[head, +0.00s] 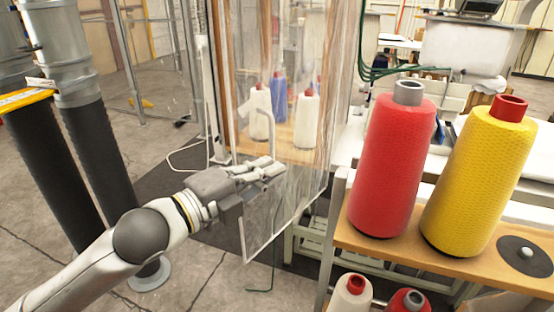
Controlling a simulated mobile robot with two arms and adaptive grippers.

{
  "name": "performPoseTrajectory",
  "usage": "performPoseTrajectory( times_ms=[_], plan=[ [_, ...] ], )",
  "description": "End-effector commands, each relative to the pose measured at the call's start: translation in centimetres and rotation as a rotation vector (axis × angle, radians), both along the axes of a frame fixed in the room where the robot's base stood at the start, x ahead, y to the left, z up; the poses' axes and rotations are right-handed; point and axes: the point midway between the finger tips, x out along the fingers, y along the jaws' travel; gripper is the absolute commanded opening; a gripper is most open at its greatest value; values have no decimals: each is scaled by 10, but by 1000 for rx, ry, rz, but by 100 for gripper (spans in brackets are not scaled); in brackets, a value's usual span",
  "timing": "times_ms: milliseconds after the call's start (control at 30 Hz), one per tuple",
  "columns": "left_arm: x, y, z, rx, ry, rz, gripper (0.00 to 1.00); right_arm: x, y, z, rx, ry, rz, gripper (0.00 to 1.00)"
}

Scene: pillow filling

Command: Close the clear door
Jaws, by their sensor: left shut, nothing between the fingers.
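The clear door (285,207) is a transparent panel in the middle of the head view. It stands at an angle, with its lower edge visible above the floor. A pale upright handle (241,136) shows near its left side. My left gripper (278,170) is shut and empty, in front of the panel just below the handle. I cannot tell whether its fingers touch the panel. My right gripper is not in view.
Red (392,165) and yellow (480,180) thread cones stand on a wooden shelf (390,250) at the right. Smaller spools (307,120) show through the panel. Dark ribbed hoses (100,150) stand at the left.

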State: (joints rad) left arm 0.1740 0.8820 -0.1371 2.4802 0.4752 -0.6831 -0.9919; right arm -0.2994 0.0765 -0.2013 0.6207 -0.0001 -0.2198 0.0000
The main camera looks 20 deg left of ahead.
Motion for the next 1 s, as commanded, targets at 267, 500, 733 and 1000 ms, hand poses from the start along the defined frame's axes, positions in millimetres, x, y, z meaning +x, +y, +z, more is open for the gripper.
performPoseTrajectory(
  times_ms=[267, 500, 733, 1000],
  plan=[
    [38, -20, 4, -6, 2, 1, 0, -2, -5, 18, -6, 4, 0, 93],
    [70, -31, 2, 1, 5, 3, 0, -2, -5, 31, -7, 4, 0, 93],
    [72, -2, 0, 2, 4, 2, 0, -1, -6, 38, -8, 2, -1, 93],
    [73, 4, -1, 0, 2, 0, 0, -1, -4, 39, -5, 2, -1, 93]
  ],
)
